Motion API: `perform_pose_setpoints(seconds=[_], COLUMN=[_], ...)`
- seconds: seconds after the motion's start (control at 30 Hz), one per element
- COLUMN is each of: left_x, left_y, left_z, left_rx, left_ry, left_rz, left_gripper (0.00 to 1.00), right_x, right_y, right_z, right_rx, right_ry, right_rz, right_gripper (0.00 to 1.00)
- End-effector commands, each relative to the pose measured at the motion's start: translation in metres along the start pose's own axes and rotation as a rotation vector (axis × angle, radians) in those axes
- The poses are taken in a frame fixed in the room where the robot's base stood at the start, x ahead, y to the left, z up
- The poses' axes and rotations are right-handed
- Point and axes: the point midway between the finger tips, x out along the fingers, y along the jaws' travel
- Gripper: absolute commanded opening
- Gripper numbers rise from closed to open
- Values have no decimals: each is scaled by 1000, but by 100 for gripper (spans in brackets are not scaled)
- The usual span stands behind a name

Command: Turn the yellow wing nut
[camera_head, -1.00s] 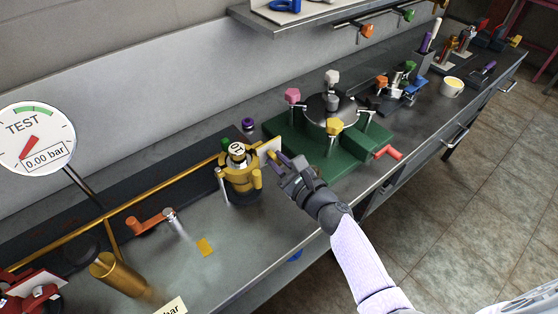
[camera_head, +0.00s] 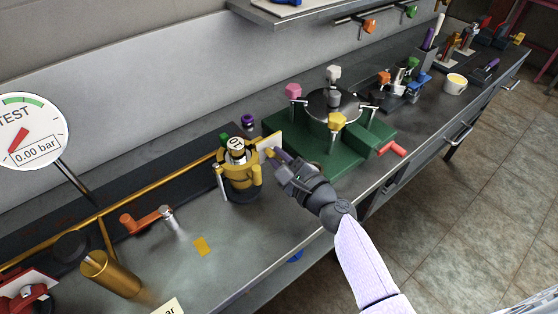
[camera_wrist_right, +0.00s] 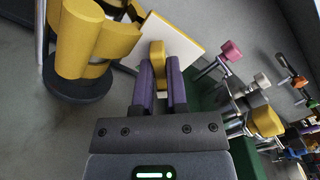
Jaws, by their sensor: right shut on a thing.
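The yellow wing nut (camera_wrist_right: 157,54) stands up in front of a white plate (camera_wrist_right: 172,38) on the yellow clamp-like fitting (camera_wrist_right: 83,40). My right gripper (camera_wrist_right: 160,78) is shut on it, one purple finger on each side. In the head view the small wing nut (camera_head: 269,152) shows at the tips of my right gripper (camera_head: 276,154), beside the white plate (camera_head: 270,142) and the yellow fitting (camera_head: 240,176). The lower part of the nut is hidden between the fingers. My left gripper is not in view.
A green base (camera_head: 293,153) with a round lidded vessel and pink, white and yellow knobs stands right behind my gripper. An orange-handled tap (camera_head: 146,220) and a brass cylinder (camera_head: 111,274) are on the left. A gauge (camera_head: 30,130) reads 0.00 bar.

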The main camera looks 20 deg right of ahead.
Motion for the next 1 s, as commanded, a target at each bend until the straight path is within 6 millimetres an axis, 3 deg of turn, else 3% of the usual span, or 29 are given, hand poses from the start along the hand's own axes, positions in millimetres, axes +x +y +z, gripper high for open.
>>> perform_pose_setpoints(seconds=[0.6,1.0], left_x=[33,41], left_y=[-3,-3], left_z=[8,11], left_rx=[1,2], left_ry=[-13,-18], left_rz=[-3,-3], left_gripper=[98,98], right_x=[0,0], right_y=[4,4], right_z=[-2,-2], right_rx=[-557,-767], right_ry=[-1,-1], right_rz=[1,2], right_gripper=[0,0])
